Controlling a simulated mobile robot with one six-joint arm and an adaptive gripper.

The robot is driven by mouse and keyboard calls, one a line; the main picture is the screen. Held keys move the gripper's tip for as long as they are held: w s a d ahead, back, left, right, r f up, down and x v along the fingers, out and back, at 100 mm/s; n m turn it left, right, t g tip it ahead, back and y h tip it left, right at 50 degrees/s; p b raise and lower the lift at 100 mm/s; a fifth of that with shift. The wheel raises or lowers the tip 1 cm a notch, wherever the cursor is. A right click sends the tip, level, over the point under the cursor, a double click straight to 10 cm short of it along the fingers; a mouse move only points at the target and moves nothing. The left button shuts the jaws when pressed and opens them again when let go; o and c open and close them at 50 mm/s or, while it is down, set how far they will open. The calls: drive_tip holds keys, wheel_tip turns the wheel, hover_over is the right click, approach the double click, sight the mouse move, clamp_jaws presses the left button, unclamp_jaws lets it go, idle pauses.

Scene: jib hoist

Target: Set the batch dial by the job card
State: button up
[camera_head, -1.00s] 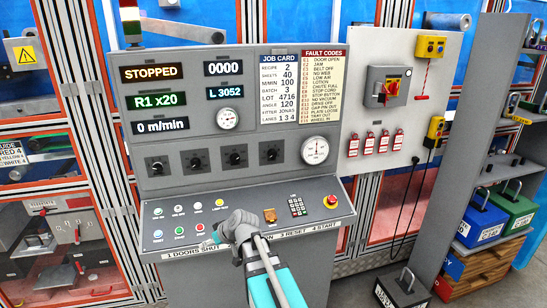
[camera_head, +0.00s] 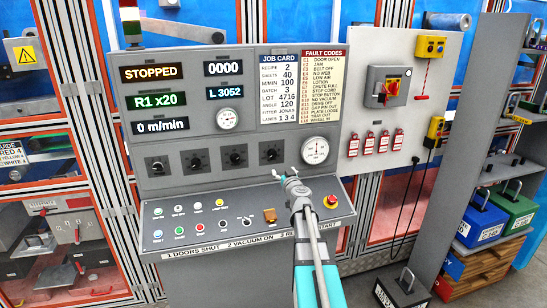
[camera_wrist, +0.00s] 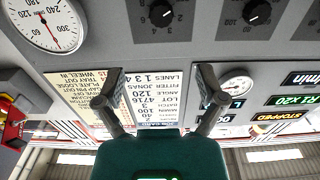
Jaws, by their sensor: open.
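The job card (camera_head: 285,88) on the upright panel reads recipe 2, sheets 40, batch 3 and angle 120. Below the displays sits a row of black dials: first (camera_head: 155,166), second (camera_head: 196,162), third (camera_head: 235,158) and rightmost (camera_head: 271,153). Their labels are too small to read, so I cannot tell which is the batch dial. In the inverted wrist view, two dials show at the top, the rightmost (camera_wrist: 163,13) and its neighbour (camera_wrist: 257,12). My gripper (camera_head: 285,175) is open and empty, below the rightmost dial in the head picture. Its fingers (camera_wrist: 160,85) spread apart in the wrist view.
A round gauge (camera_head: 315,151) stands right of the dials. The sloping desk has push buttons (camera_head: 179,231) and a red stop button (camera_head: 331,201). Displays read STOPPED (camera_head: 154,72) and R1 x20 (camera_head: 155,101). An isolator switch (camera_head: 388,87) is at right.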

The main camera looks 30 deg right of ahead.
sight(273, 155)
drive_tip(key=shift+w, duration=0.2)
drive_tip(key=x, duration=1.3)
drive_tip(key=shift+w, duration=0.25)
drive_tip(key=c, duration=1.1)
drive_tip(key=shift+c, duration=0.2)
